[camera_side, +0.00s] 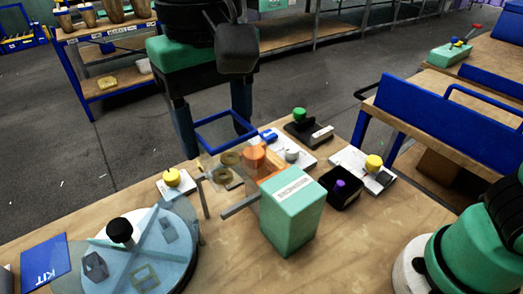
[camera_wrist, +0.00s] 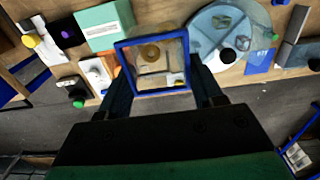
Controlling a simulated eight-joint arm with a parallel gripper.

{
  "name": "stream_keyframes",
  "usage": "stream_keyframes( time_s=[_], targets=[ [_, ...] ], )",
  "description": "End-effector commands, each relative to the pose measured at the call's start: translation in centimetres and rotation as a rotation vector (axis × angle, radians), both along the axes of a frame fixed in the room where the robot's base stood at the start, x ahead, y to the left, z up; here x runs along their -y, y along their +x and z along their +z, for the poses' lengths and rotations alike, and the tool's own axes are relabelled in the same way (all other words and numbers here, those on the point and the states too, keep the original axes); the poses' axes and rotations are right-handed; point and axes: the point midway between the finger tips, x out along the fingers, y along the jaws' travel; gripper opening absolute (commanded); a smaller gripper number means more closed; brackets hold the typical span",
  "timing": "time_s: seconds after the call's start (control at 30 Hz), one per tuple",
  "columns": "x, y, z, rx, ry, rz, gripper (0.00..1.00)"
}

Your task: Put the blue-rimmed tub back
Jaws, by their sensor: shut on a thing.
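The blue-rimmed tub (camera_side: 220,150) is a clear-walled square container with a blue rim. It also shows in the wrist view (camera_wrist: 155,93), where ring-shaped parts are seen in it or through it. My gripper (camera_side: 214,118) is shut on the tub, with one dark finger at each side of the rim. In the wrist view my gripper (camera_wrist: 160,85) has its fingers against the tub's left and right sides. The tub is held near the bench's far edge. I cannot tell whether its base touches the bench.
A mint-green box press (camera_side: 292,210) stands right of the tub, with a metal bar beside it. A round clear-lidded turntable (camera_side: 150,250) with a black knob is at front left. A black tray (camera_side: 342,188) and several small knobbed fixtures crowd the back right. Bare wood (camera_side: 385,225) lies at right.

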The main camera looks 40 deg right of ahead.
Motion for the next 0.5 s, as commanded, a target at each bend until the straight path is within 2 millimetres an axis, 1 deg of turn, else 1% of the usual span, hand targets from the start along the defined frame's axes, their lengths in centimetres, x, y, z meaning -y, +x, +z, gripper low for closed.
stream_keyframes(
  time_s=[0.03, 0.1, 0.17, 0.27, 0.37, 0.5],
  targets=[
    [-0.1, -1.2, -0.2, 0.0, 0.0, 0.005, 0.02],
    [-0.2, -2.3, -0.4, 0.0, 0.0, 0.003, 0.02],
    [-0.2, -2.9, -0.7, 0.0, 0.0, 0.001, 0.02],
    [-0.2, -3.3, -1.6, 0.0, 0.0, 0.0, 0.02],
    [-0.2, -3.4, -3.5, 0.0, 0.0, -0.001, 0.02],
    [-0.2, -3.4, -6.9, 0.0, 0.0, -0.001, 0.02]
  ],
)
